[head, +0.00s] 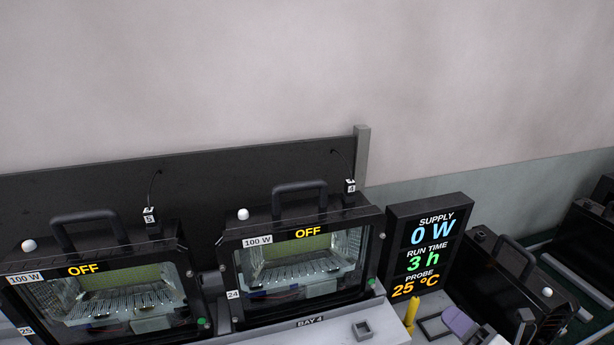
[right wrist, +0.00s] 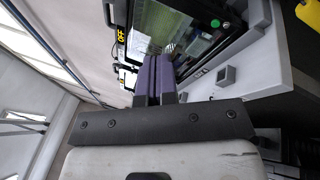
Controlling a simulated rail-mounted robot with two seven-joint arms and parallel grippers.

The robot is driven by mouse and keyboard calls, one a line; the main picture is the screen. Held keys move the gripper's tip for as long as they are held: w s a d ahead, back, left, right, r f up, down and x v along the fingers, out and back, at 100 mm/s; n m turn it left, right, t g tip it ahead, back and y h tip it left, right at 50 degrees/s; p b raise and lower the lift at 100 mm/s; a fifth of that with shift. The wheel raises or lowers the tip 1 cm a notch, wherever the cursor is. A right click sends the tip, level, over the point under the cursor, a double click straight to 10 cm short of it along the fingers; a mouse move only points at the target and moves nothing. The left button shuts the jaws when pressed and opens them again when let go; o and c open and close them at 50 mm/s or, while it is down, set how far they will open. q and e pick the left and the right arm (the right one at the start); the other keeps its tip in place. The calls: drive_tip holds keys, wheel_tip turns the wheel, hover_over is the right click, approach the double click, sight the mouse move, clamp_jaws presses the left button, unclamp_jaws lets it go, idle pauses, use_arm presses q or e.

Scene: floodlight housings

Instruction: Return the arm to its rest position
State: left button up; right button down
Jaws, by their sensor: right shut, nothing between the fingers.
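My right gripper (head: 459,322) shows at the bottom right of the head view, its purple fingers just right of the yellow post and below the display. In the right wrist view its two purple fingers (right wrist: 153,78) lie together with nothing between them. It is apart from the floodlight housings. My left gripper is in neither view.
Housing 24 (head: 300,262) and housing 25 (head: 95,300) stand on the bench, both marked OFF. The display (head: 428,245) reads 0 W, 3 h, 25 °C. A small grey square socket (head: 362,330) and a yellow post (head: 411,315) are at the front. More black housings (head: 515,280) stand right.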

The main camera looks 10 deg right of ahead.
drive_tip(key=d+r+m+t+h, duration=0.35)
drive_tip(key=d+m+h, duration=0.25)
drive_tip(key=m+h, duration=0.65)
drive_tip(key=s+d+f+m+g+h, duration=0.2)
drive_tip(key=s+f+m+g+h, duration=0.35)
drive_tip(key=f+m+g, duration=0.4)
drive_tip(key=s+a+f+m+g+y, duration=0.6)
drive_tip(key=s+a+f+g+y, duration=0.25)
drive_tip(key=s+a+f, duration=1.3)
wheel_tip(320, 180, up, 29)
drive_tip(key=s+d+p, duration=0.1)
drive_tip(key=d+p, duration=0.1)
drive_tip(key=p, duration=2.5)
drive_tip(key=shift+d, duration=0.25)
